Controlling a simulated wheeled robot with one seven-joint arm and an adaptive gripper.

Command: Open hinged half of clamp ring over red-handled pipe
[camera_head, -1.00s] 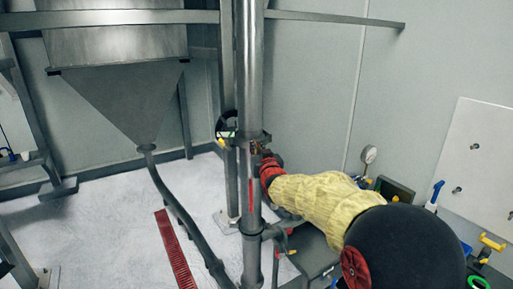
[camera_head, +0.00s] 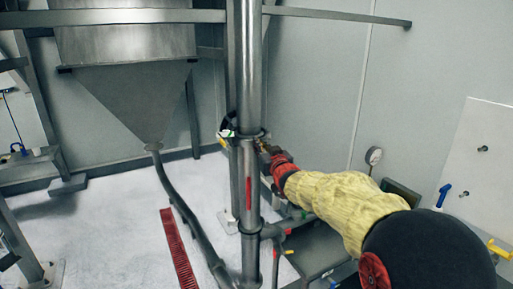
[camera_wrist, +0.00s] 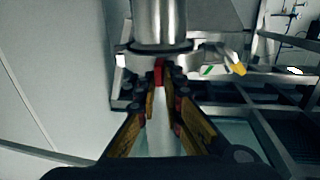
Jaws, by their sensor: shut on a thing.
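The vertical steel pipe (camera_head: 249,70) stands mid-picture, with a red handle (camera_head: 249,190) on its lower section. The clamp ring (camera_head: 247,135) sits around the pipe above that handle. It also shows in the wrist view (camera_wrist: 128,60), below the shiny pipe. A yellow-tipped lever (camera_wrist: 239,69) lies to its right there. My gripper (camera_head: 261,149) is at the right side of the ring. In the wrist view, its fingers (camera_wrist: 160,75) converge on a small red part at the ring's near side. Whether the hinged half is open is unclear.
A steel hopper (camera_head: 135,100) stands at left, with a dark hose (camera_head: 175,210) running down from it. A red floor grating (camera_head: 180,248) lies beside the hose. A gauge (camera_head: 374,156) and wall panel (camera_head: 480,170) are at right.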

